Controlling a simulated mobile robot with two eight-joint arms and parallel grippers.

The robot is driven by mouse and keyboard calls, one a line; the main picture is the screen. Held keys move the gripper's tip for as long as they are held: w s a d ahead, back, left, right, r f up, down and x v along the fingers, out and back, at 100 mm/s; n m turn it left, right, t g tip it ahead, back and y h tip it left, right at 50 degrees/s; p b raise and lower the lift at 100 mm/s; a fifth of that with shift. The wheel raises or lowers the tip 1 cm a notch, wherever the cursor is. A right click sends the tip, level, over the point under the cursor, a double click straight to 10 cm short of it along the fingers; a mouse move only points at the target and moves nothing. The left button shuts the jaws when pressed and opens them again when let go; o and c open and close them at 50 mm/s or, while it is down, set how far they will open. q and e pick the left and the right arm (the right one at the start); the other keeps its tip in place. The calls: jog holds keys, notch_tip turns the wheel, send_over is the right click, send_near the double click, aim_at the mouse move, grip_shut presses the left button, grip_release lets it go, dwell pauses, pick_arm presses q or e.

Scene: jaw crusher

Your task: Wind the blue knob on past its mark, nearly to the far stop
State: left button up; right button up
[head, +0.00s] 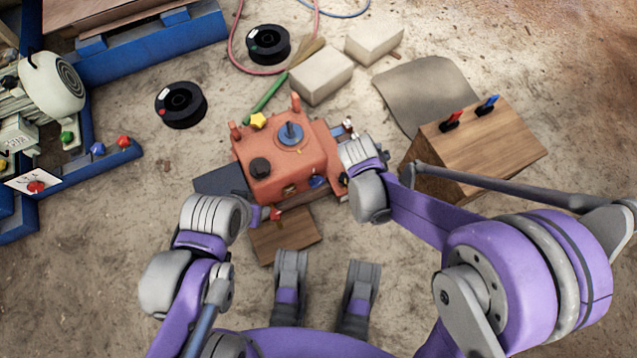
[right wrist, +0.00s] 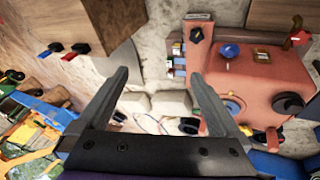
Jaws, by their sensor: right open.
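The orange machine box (head: 280,165) stands on the floor in front of me.
A wooden block (head: 490,145) with red and blue levers stands right of the box. Pale blocks (head: 320,77) and black spools (head: 181,104) lie behind. Blue-framed machinery (head: 150,45) is at left.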

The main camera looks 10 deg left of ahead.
jog(key=w+a+f+n, duration=0.1)
jog(key=w+a+f, duration=0.2)
jog(key=a+f, duration=0.35)
jog(key=n+t+h, duration=0.1)
jog(key=n+t, duration=0.2)
jog(key=t, duration=0.1)
send_near(316, 185)
jog(key=b+x, duration=0.3)
jog(key=x, duration=0.8)
jog(key=shift+w, duration=0.1)
jog(key=c, duration=1.3)
jog(key=shift+g, duration=0.3)
jog(key=shift+c, duration=0.2)
